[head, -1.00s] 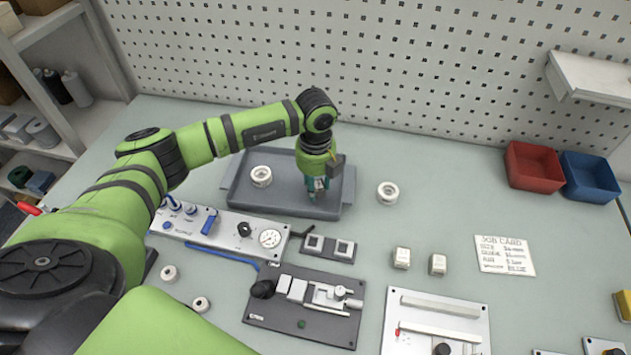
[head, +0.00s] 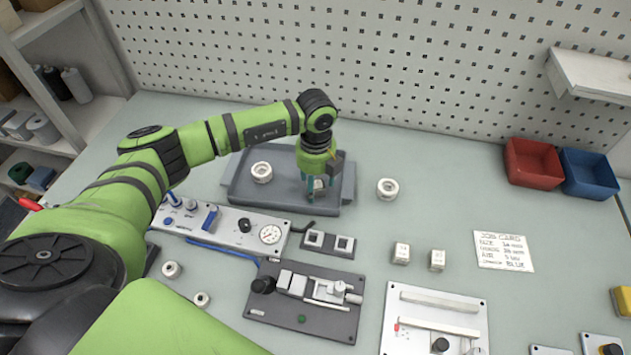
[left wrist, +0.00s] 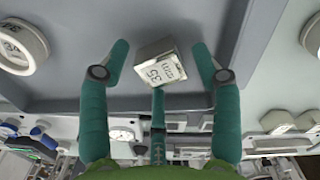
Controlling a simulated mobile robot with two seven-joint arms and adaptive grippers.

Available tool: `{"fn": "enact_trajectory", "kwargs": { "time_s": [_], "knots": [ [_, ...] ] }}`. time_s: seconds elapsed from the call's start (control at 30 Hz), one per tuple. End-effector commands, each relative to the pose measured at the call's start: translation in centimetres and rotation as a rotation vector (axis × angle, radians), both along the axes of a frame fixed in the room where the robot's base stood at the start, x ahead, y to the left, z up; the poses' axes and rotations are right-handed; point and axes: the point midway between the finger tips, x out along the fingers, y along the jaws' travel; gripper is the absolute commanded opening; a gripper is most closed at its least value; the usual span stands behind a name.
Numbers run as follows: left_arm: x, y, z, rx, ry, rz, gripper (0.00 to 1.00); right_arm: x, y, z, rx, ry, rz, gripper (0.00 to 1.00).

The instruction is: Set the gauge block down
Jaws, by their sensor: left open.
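The gauge block (left wrist: 158,66) is a small pale block with "35" on its face. In the head view the gauge block (head: 319,184) shows in the right part of the grey tray (head: 240,198) and appears to rest on its floor. My left gripper (head: 320,194) points down over the tray around the block. In the left wrist view its green fingers (left wrist: 160,75) are spread, with gaps on both sides of the block. A middle finger overlaps its edge in the picture; I cannot tell whether they touch. My right gripper is not in view.
A white ring (head: 262,172) lies in the tray's left part; another ring (head: 387,189) lies right of the tray. The gauge panel (head: 225,228) and a plate with two square sockets (head: 328,243) are in front. Two pale blocks (head: 401,253) (head: 437,260) stand to the right.

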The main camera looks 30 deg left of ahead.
Motion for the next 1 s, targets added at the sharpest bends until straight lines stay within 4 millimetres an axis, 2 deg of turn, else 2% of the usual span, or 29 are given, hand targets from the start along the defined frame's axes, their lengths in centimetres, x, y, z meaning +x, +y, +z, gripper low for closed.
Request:
{"fn": "enact_trajectory", "kwargs": {
  "time_s": [0.17, 0.4, 0.53, 0.7, 1.0],
  "knots": [
    [0.2, 0.0, 3.0, -0.002, -0.01, 0.0, 0.64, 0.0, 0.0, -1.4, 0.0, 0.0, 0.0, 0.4],
    [0.1, -0.1, 8.1, -0.002, -0.008, 0.0, 0.64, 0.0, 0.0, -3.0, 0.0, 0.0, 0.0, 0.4],
    [0.0, -0.1, 10.2, -0.001, -0.006, 0.0, 0.64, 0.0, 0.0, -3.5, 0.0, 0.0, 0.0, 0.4],
    [-0.1, -0.1, 11.6, -0.001, -0.004, 0.001, 0.64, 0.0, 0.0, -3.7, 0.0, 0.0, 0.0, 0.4],
    [-0.1, -0.1, 11.8, 0.0, -0.001, 0.0, 0.64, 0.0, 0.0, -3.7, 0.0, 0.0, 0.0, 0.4]
  ]
}}
